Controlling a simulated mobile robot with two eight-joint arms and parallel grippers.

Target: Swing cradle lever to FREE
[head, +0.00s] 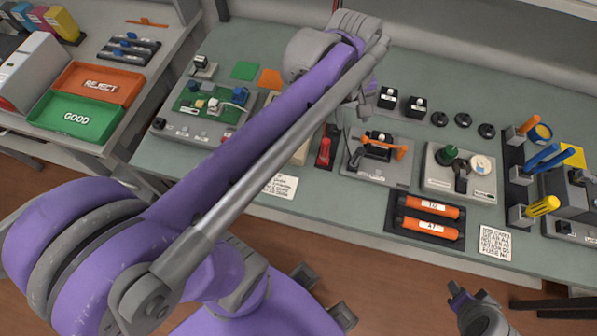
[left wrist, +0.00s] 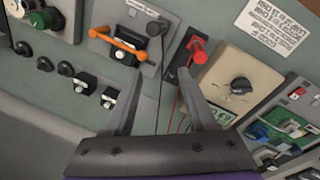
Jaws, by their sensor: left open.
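The cradle is a grey block (head: 362,168) with an orange lever (head: 399,152) and a black part across its top. It stands near the middle of the table in the head view. In the left wrist view the orange lever (left wrist: 118,43) lies across the cradle plate (left wrist: 142,20), above and left of my fingers. My left gripper (left wrist: 164,78) is open and empty, with its fingers apart from the lever. In the head view its fingers are largely hidden behind my arm. My right gripper (head: 462,293) is at the bottom right, away from the cradle; its jaw opening is unclear.
A red tester probe (left wrist: 196,48) with thin wires stands beside the cradle. A beige box with a black knob (left wrist: 240,85) is close by. Black knobs (head: 440,119) line the back. Orange cartridges (head: 430,228) and a dial unit (head: 460,172) lie to the right.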

